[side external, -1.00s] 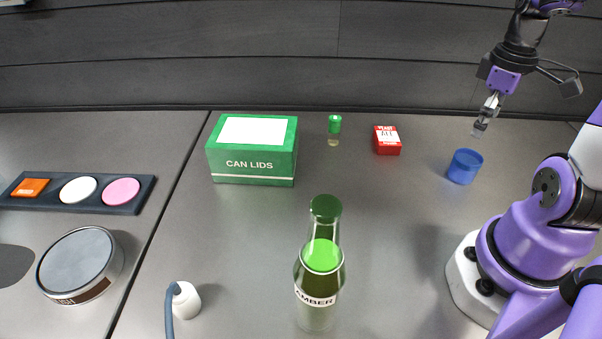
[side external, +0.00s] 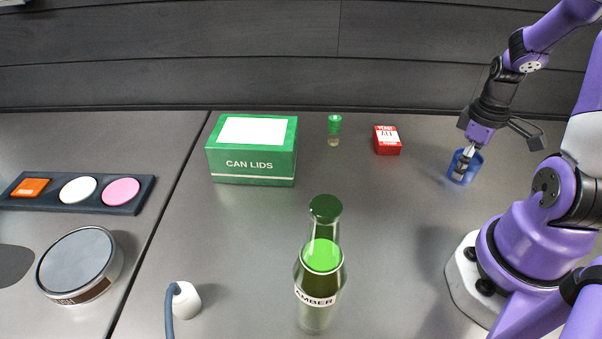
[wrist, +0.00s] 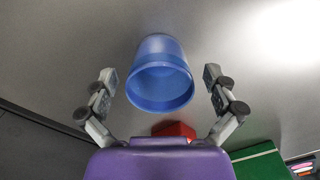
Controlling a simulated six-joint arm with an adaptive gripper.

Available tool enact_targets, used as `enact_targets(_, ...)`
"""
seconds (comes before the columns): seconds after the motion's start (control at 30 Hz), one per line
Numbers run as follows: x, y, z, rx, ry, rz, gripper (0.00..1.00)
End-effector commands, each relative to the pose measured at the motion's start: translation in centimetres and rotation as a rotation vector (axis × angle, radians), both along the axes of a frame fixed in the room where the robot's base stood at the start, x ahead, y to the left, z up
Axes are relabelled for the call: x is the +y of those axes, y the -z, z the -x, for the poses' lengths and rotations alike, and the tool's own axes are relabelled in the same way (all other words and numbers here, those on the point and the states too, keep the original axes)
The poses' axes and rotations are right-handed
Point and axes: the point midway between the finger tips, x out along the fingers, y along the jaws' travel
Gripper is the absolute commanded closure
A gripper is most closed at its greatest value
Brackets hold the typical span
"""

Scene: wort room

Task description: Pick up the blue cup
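The blue cup (side external: 456,178) stands upright on the grey table at the right in the side external view. My gripper (side external: 463,166) is lowered over it, with its fingers in front of or around the cup's wall. In the wrist view the blue cup (wrist: 160,75) lies between my two spread fingers, its rim facing the camera. My gripper (wrist: 160,82) is open, with a gap between each finger and the cup. No contact with the cup shows in the wrist view.
A red yeast box (side external: 387,145) sits left of the cup, with a green-capped vial (side external: 334,128) and a green can lids box (side external: 252,165) further left. A green amber bottle (side external: 320,290) stands at front centre. The table between cup and bottle is clear.

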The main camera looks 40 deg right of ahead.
Motion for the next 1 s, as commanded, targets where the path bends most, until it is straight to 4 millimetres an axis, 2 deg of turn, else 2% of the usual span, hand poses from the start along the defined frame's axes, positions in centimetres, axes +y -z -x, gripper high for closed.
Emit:
enact_targets(0.03,0.0,0.0,0.0,0.0,0.0,0.0,0.25)
enact_targets(0.07,0.0,0.0,0.0,0.0,0.0,0.0,0.4)
enact_targets(0.1,0.0,0.0,0.0,0.0,0.0,0.0,0.6)
enact_targets(0.17,0.0,0.0,0.0,0.0,0.0,0.0,0.78)
enact_targets(0.53,0.0,-0.1,0.0,0.001,0.0,-0.001,0.77)
enact_targets(0.67,0.0,-0.6,0.0,-0.001,0.0,0.001,0.77)
enact_targets(0.77,-0.1,-1.7,0.0,-0.002,0.0,0.002,0.77)
enact_targets(0.9,-0.1,-4.5,-0.1,-0.006,-0.001,0.006,0.77)
enact_targets(1.0,2.4,-5.7,-1.0,-0.005,-0.011,0.003,0.77)
